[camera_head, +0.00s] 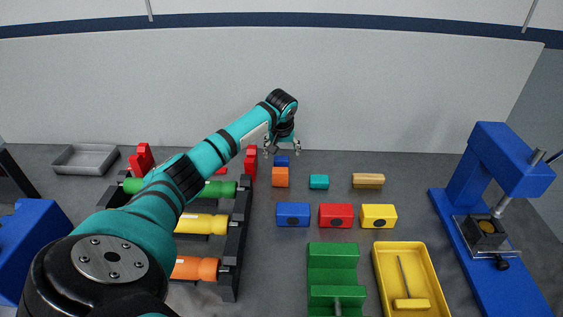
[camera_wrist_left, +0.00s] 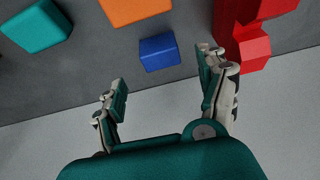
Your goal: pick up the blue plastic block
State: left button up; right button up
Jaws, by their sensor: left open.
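The small blue plastic block (camera_head: 281,161) lies on the grey surface near its back edge, just behind an orange block (camera_head: 280,177). In the left wrist view the blue block (camera_wrist_left: 159,52) lies beyond and between the fingertips, apart from them. My left gripper (camera_head: 282,147) is open and empty above and close to the blue block in the head view. Its two fingers show spread apart in the left wrist view (camera_wrist_left: 162,68). My right gripper is in neither view.
A teal block (camera_head: 319,181) and a wooden piece (camera_head: 368,181) lie to the right. A red object (camera_head: 250,165) stands close on the left. Larger blue (camera_head: 293,214), red (camera_head: 336,216) and yellow (camera_head: 378,216) boxes sit nearer. A pale wall (camera_head: 380,90) rises behind.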

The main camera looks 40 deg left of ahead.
aim_at(281, 158)
pick_arm(q)
jog(key=shift+s+p+x, duration=0.1)
jog(key=shift+p+x, duration=0.15)
jog(key=shift+x, duration=1.15)
jog(key=shift+s+p+x, duration=0.15)
jog(key=shift+p+x, duration=0.05)
jog(key=shift+x, duration=1.15)
jog(key=shift+f, duration=0.1)
jog(key=c, duration=1.3)
